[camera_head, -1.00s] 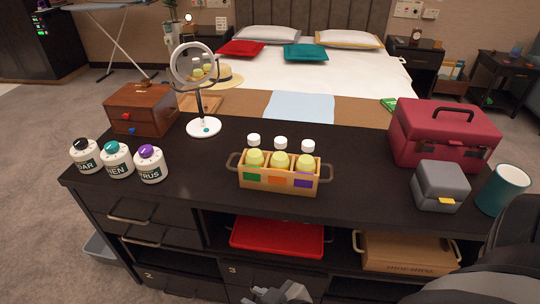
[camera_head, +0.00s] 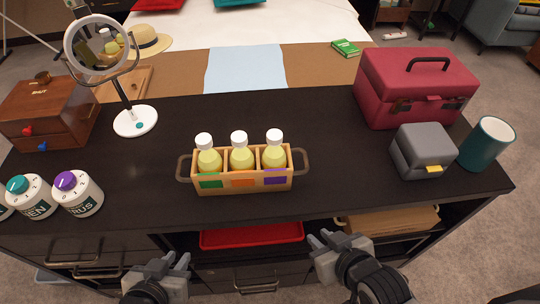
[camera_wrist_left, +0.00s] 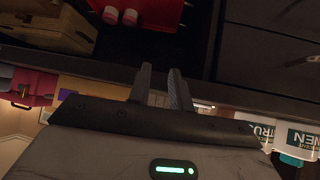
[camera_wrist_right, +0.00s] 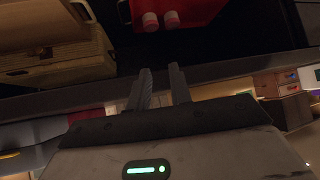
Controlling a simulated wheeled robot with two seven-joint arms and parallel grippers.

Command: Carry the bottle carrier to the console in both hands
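The bottle carrier (camera_head: 214,184) is a wooden box with a dark handle at each end. It stands upright on the black console (camera_head: 330,150). It holds three yellow-green bottles with white caps, behind green, orange and purple patches. My left gripper (camera_head: 168,262) is low in front of the console, left of the carrier and apart from it. My right gripper (camera_head: 328,242) is in front of the console's edge, right of the carrier and apart from it. In the wrist views, the left fingers (camera_wrist_left: 160,88) and right fingers (camera_wrist_right: 162,86) have a gap between them and hold nothing.
A wooden box (camera_head: 45,112), a round mirror (camera_head: 135,121) and labelled canisters (camera_head: 78,194) stand on the left. A red case (camera_head: 415,88), grey box (camera_head: 424,150) and teal cup (camera_head: 486,143) stand on the right. A red tray (camera_head: 252,235) is on the shelf below.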

